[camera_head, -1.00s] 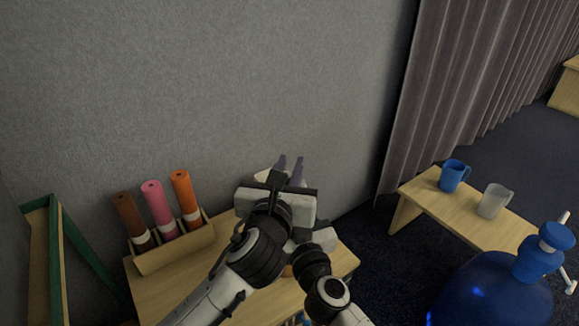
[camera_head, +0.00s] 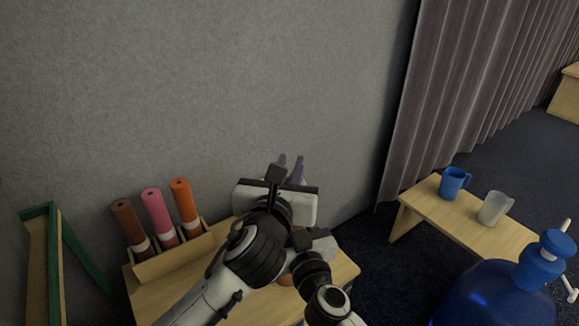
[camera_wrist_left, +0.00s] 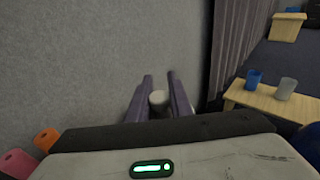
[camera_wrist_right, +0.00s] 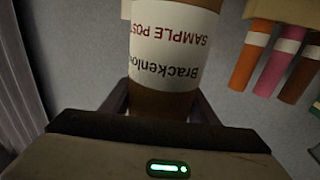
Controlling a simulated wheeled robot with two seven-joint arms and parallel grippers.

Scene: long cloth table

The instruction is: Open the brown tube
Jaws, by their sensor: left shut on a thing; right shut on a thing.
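The brown tube (camera_wrist_right: 165,103) fills the middle of the right wrist view, with a white label that reads upside down. My right gripper (camera_wrist_right: 158,98) is shut around it, one finger on each side. In the head view the right gripper is mostly hidden behind my left arm. My left gripper (camera_head: 290,165) points toward the wall and is shut on a small white cap (camera_wrist_left: 159,99), which shows between its fingers in the left wrist view. The gripper hides the cap in the head view. I cannot tell whether the cap touches the tube.
A wooden rack (camera_head: 172,263) on the light table (camera_head: 195,300) holds brown (camera_head: 131,222), pink (camera_head: 158,216) and orange (camera_head: 184,206) rolls. The grey wall is close behind. At right, a bench carries a blue mug (camera_head: 453,182) and a pale mug (camera_head: 493,208), near a large blue bottle (camera_head: 490,297).

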